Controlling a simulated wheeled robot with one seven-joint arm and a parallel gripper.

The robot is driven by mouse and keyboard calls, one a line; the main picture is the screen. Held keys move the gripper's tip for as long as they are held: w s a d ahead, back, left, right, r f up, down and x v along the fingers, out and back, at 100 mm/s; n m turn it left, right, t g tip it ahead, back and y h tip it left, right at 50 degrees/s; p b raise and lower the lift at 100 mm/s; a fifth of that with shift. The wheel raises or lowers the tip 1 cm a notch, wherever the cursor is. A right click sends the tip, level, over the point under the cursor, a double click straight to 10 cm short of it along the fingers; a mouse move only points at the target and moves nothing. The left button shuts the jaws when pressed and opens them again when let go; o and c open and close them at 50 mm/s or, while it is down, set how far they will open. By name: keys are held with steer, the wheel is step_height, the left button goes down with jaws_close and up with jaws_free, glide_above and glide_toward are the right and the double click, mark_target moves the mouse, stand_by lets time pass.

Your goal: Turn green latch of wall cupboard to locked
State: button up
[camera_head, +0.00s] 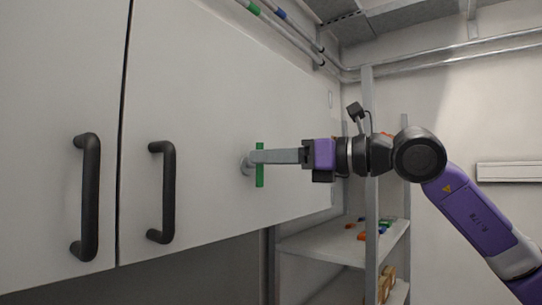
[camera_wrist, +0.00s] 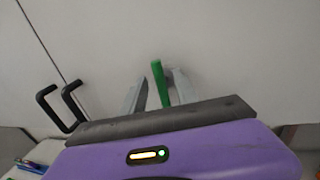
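The green latch (camera_head: 260,178) is a thin green bar on the white wall cupboard (camera_head: 215,90). It stands upright in the head view, its middle hidden behind a finger of my gripper (camera_head: 250,160). In the wrist view the green latch (camera_wrist: 158,82) sits between the two grey fingers of my gripper (camera_wrist: 160,90). A gap shows on its left, and the right finger is close to it. I cannot tell if that finger touches it. The fingers are apart, not closed on the latch. The latch's mount is mostly hidden.
Two black door handles (camera_head: 88,197) (camera_head: 166,192) stick out left of the latch. A shelf (camera_head: 330,243) with small coloured items stands below right, with a grey post (camera_head: 369,225) close to my arm. Pipes (camera_head: 440,62) run along the top.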

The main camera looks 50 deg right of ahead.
steer(key=shift+c, duration=0.3)
jaws_close()
stand_by(1.1)
